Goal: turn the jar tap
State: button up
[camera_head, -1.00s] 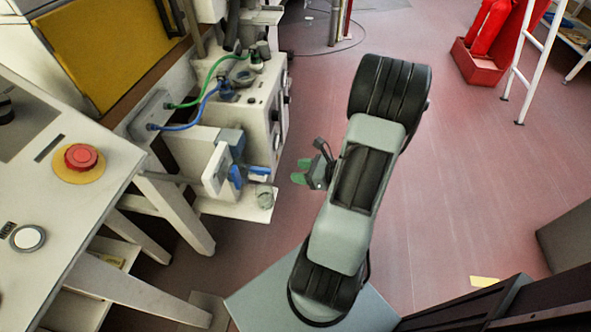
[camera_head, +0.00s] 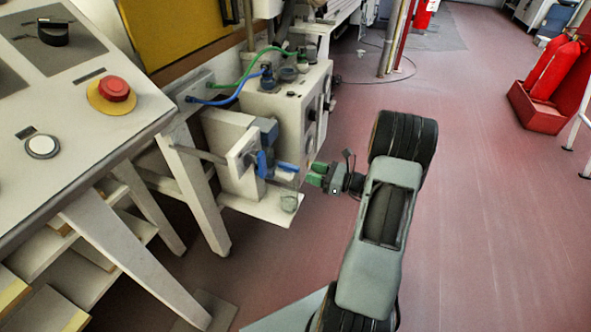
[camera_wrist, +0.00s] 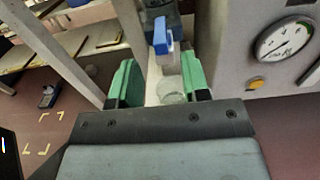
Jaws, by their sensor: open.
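The blue jar tap (camera_head: 286,167) sticks out to the right from the front of the pale unit beside the control desk. In the wrist view a blue tap part (camera_wrist: 160,36) shows ahead, between and beyond the fingers. My gripper (camera_head: 315,174), with green finger pads, is open and empty just right of the tap, apart from it. In the wrist view the gripper (camera_wrist: 159,80) has its pads spread left and right. A clear glass (camera_head: 289,203) stands on the pale shelf below the tap; it also shows in the wrist view (camera_wrist: 171,93).
A pale cabinet (camera_head: 287,112) with blue and green hoses stands behind the tap; its gauge (camera_wrist: 284,40) is close on the right in the wrist view. The control desk (camera_head: 75,150) with a red button (camera_head: 116,89) is at left. Red floor (camera_head: 480,190) is open at right.

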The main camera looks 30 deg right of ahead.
aim_at(293, 167)
jog(key=b+x, duration=0.1)
jog(key=x, duration=0.6)
jog(key=shift+w+a, duration=0.1)
jog(key=shift+w, duration=0.05)
grip_shut()
